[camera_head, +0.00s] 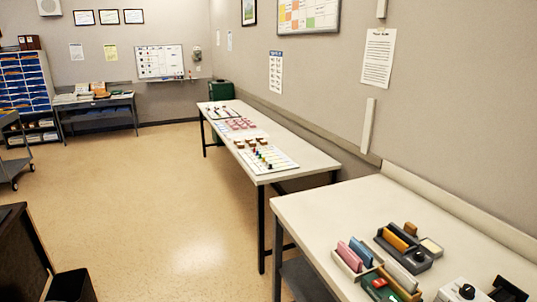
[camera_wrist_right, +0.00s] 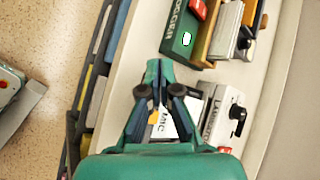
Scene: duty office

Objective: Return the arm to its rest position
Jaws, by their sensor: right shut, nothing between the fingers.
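My right gripper (camera_wrist_right: 155,80) shows in the right wrist view. Its green-tipped fingers are closed together with nothing between them. It is over the near edge of the white table (camera_wrist_right: 135,52), and the fingers partly hide a white labelled item (camera_wrist_right: 167,127) below. My arms and grippers do not show in the head view, and my left gripper is in neither view.
The near table (camera_head: 325,215) holds a dark unit with a knob (camera_head: 418,256), a green box (camera_head: 380,283) and a white knobbed box (camera_head: 466,292). The green box also shows in the wrist view (camera_wrist_right: 178,42). Floor at left (camera_head: 170,220) is clear.

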